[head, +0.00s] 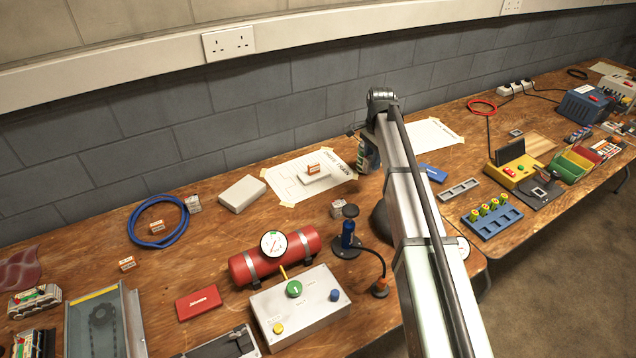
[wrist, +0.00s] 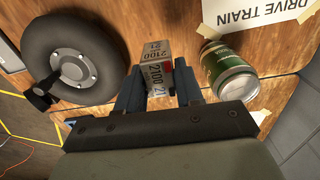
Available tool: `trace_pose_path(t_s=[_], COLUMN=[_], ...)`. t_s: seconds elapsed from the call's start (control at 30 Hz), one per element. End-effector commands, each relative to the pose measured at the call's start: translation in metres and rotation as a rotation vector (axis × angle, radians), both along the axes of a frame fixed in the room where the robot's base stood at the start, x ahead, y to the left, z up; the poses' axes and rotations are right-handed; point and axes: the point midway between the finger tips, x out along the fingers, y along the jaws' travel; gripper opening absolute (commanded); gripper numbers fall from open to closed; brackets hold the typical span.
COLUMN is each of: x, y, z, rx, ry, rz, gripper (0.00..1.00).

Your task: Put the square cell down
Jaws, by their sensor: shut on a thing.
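The square cell (wrist: 157,77) is a small pale block with "2100" and "21" printed on it, in the wrist view. My gripper (wrist: 158,92) is shut on it, with one blue finger on each side. A small red-orange patch shows at the cell's right edge. In the head view my arm hides the gripper, between the black wheel (head: 381,222) and the can (head: 368,157). A small pale block (head: 338,208) shows left of the arm there; I cannot tell whether it is the held cell.
In the wrist view the wheel (wrist: 72,60) lies left of the cell and the green can (wrist: 228,70) lies right, near the "DRIVE TRAIN" sheet (wrist: 248,14). A blue pump (head: 348,235), red cylinder (head: 255,265) and button box (head: 310,308) stand left of the arm.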

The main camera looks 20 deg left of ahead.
Motion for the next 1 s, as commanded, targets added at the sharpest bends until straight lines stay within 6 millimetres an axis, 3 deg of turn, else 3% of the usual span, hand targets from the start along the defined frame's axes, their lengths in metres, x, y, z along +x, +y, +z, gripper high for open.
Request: trace_pose_path(t_s=[0.23, 0.37, 0.67, 1.0], x=[-0.002, -0.009, -0.053, -0.124], y=[0.005, 0.028, 0.129, 0.241], z=[0.005, 0.005, 0.005, 0.006], rx=[0.0, 0.0, 0.001, 0.001], ry=[0.0, 0.0, -0.001, -0.002], rz=[0.007, 0.036, 0.17, 0.334], gripper=[0.01, 0.01, 0.01, 0.01])
